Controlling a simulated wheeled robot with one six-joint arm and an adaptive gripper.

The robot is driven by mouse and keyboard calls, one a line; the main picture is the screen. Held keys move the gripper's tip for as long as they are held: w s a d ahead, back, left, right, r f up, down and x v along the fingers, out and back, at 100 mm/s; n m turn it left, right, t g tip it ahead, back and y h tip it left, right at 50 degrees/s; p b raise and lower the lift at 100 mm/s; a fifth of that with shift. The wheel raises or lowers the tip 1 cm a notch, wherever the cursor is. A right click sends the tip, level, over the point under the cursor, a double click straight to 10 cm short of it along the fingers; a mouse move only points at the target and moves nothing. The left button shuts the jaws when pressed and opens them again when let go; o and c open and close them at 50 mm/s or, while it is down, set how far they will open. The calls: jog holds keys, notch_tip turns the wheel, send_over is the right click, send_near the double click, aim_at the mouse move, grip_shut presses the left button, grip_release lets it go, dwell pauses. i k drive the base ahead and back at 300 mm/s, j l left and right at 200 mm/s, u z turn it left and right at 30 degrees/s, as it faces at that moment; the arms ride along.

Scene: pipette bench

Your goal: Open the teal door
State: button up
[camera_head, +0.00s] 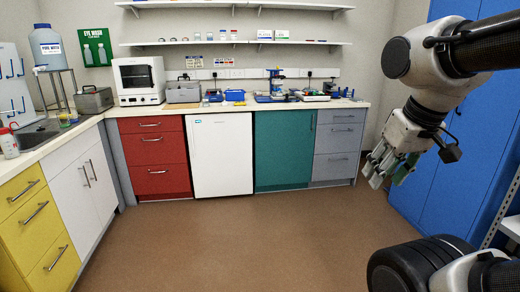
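The teal door (282,150) is on the cupboard under the back counter, between the white fridge and the grey drawers. It looks shut, flush with the cabinet front. A thin vertical handle (312,122) shows near its top right edge. My gripper (378,172) hangs at the right of the view, in front of the blue cabinet and well apart from the teal door. Its fingers point down and left. Several finger parts show and nothing is seen held, but the gap between the fingertips is too small to judge.
A white fridge (221,155) and red drawers (153,158) stand left of the door. Grey drawers (336,148) stand to its right. A tall blue cabinet (460,150) fills the right side. White and yellow units line the left. The brown floor (230,240) before the door is clear.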

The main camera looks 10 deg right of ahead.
aim_at(285, 139)
jog(key=z, duration=0.45)
jog(key=i+l+u, duration=0.1)
jog(key=i+l, duration=0.65)
jog(key=i, duration=0.4)
jog(key=i+l+u, duration=0.1)
jog(key=i+l, duration=0.7)
jog(key=i, duration=0.25)
jog(key=i+l+u, duration=0.1)
jog(key=i+l, duration=0.8)
jog(key=i, duration=0.2)
